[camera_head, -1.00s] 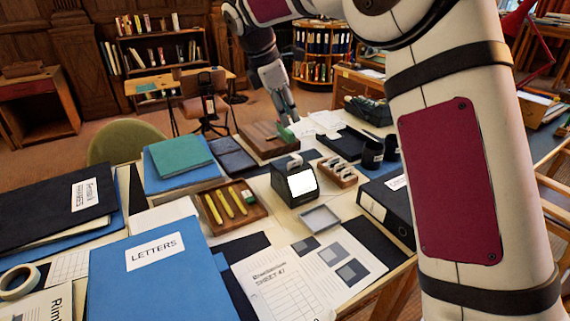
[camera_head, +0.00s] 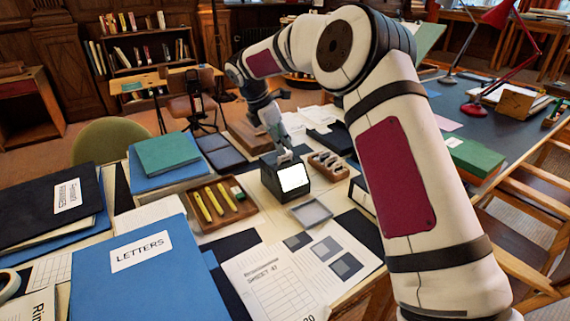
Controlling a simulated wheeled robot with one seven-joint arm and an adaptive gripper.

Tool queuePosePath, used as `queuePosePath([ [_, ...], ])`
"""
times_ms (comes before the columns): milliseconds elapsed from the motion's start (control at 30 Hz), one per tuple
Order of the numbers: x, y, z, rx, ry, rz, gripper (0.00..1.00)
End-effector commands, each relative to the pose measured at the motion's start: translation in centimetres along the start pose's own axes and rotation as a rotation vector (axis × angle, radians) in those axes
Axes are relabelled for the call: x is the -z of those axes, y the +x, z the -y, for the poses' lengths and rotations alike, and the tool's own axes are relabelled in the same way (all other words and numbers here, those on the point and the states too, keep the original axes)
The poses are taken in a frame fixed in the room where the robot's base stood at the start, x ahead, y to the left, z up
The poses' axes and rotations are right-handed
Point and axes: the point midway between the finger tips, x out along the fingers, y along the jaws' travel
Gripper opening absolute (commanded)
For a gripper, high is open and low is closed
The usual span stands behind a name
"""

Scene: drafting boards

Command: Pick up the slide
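I cannot make out a separate slide in this view. A small black viewer box (camera_head: 270,181) with a bright white lit screen (camera_head: 294,178) stands mid-table. My gripper (camera_head: 285,156) points down at the top of this box, its fingertips over or touching the upper edge. The gripper and its wrist cover the box's top, where a small pale piece showed earlier. The fingers are too small to tell whether they are open, or whether anything is between them.
A shallow grey tray (camera_head: 311,213) lies in front of the box. A wooden tray (camera_head: 233,215) with yellow pieces is to the left, and a wooden rack (camera_head: 329,167) to the right. A blue LETTERS folder (camera_head: 140,280) and a printed sheet (camera_head: 262,283) fill the front.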

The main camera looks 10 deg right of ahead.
Motion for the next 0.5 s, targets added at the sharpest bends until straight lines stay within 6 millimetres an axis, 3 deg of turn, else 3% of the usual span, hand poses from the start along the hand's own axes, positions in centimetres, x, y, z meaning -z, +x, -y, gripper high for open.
queuePosePath([
  [500, 0.2, 5.2, -0.5, -0.001, 0.000, -0.001, 0.28],
])
